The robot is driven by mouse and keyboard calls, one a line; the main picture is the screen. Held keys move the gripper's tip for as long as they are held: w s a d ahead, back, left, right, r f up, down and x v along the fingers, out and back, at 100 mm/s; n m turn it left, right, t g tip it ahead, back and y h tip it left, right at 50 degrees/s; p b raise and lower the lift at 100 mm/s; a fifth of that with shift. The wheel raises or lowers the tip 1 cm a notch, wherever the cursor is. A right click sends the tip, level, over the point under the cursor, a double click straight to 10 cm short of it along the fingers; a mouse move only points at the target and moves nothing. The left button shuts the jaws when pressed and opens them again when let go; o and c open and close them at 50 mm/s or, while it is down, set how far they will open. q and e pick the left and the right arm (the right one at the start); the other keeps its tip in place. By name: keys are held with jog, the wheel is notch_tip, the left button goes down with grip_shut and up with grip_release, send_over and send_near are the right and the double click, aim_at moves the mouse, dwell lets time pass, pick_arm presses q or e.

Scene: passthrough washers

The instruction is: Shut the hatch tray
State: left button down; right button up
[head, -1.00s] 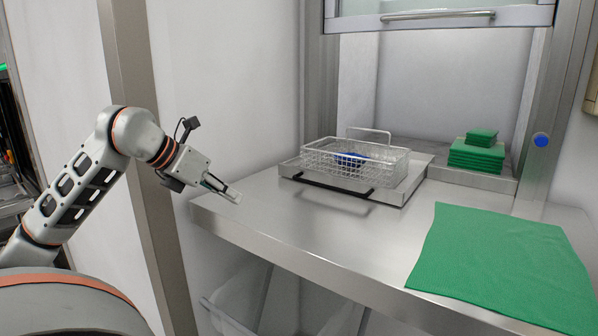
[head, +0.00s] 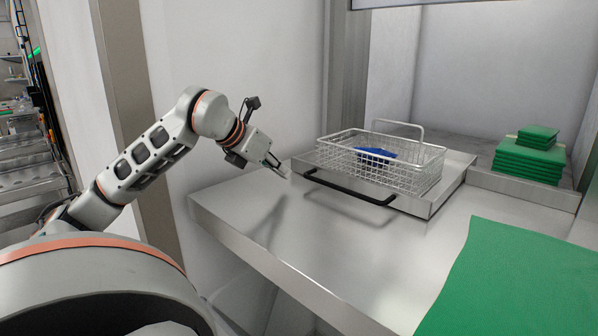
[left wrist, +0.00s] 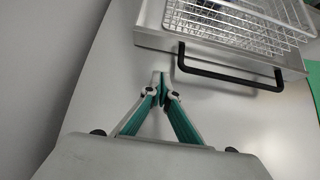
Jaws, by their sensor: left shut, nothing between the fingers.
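The hatch tray (head: 450,181) is a flat metal tray pulled out onto the steel counter, with a black bar handle (head: 350,188) along its front. A wire basket (head: 425,174) with a blue item (head: 375,155) inside stands on it. My left gripper (head: 284,172) is shut and empty, just left of the tray's front left corner and the handle's left end. In the left wrist view the closed fingertips (left wrist: 160,77) point toward the tray (left wrist: 150,37), beside the left end of the handle (left wrist: 230,79), apart from it. My right gripper is not in view.
The steel counter (head: 270,225) is clear in front of the tray. A green cloth (head: 510,280) covers its right side. Folded green cloths (head: 528,158) are stacked at the right in the hatch opening. A wall (head: 230,80) stands behind my left arm.

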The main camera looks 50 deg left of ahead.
aim_at(299, 181)
pick_arm(q)
jog(key=w, duration=0.1)
jog(key=w+f, duration=0.1)
jog(key=w, duration=0.1)
jog(key=w+f, duration=0.1)
jog(key=w, duration=0.1)
jog(key=shift+w+a, duration=0.25)
jog(key=shift+w, duration=0.3)
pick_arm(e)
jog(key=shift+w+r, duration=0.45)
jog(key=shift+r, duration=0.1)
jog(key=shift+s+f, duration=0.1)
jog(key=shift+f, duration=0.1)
pick_arm(q)
jog(key=shift+a, duration=0.1)
